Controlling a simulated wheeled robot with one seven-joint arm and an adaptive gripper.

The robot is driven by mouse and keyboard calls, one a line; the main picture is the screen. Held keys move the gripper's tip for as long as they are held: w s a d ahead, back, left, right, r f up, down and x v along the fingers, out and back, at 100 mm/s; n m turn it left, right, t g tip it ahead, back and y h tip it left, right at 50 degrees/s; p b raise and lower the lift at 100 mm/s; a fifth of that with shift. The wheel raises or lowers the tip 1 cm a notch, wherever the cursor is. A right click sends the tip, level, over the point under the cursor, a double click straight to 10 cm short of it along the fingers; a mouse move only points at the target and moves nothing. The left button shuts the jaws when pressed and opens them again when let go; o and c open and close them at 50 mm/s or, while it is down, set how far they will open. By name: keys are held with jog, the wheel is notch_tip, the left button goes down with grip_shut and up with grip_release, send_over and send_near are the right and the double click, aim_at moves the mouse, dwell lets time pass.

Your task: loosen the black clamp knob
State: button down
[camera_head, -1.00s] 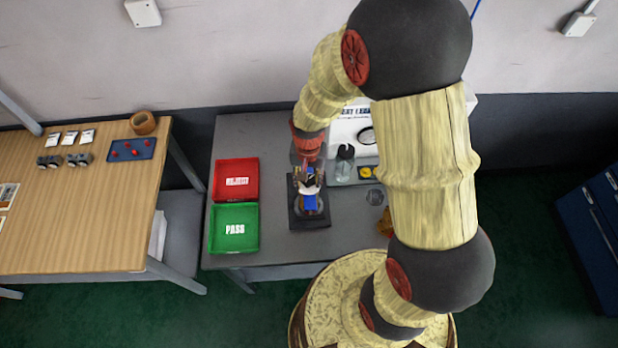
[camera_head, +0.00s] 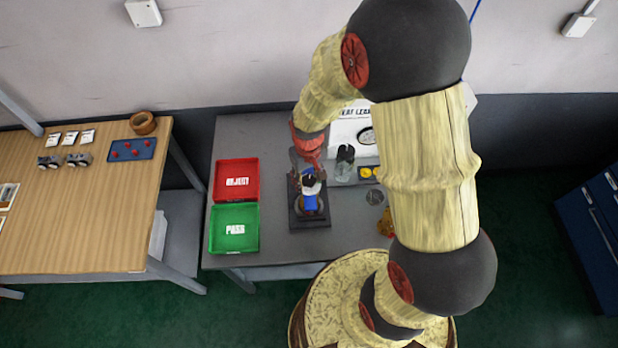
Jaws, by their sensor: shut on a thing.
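My gripper (camera_head: 308,178) reaches down over a small fixture with a dark base plate (camera_head: 312,222) on the grey bench. A blue body with a white top (camera_head: 310,198) stands upright on that plate, just below the fingers. The fingers look closed at the top of the fixture, on its left and back side. The black clamp knob is too small and too covered by the gripper to make out, so I cannot see exactly where the fingers hold it.
A red REJECT tray (camera_head: 236,196) and a green PASS tray (camera_head: 234,243) lie left of the fixture. A clear jar with a black top (camera_head: 345,160), a yellow item (camera_head: 368,173) and a white panel (camera_head: 350,128) stand to the right and behind. A wooden table (camera_head: 80,230) is further left.

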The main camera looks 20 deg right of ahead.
jog(key=c, duration=2.5)
grip_release()
jog(key=n, duration=0.2)
jog(key=shift+s+n, duration=0.15)
jog(key=shift+n, duration=0.25)
jog(key=shift+c, duration=0.2)
jog(key=o, duration=0.7)
jog(key=n, duration=0.4)
jog(key=shift+c, duration=0.2)
jog(key=shift+s+a, duration=0.1)
jog(key=c, duration=0.5)
jog(key=shift+s, duration=0.25)
grip_shut()
jog(key=shift+w+d+f, duration=0.1)
jog(key=shift+d, duration=0.15)
jog(key=o, duration=1)
grip_release()
jog(key=shift+f, duration=0.15)
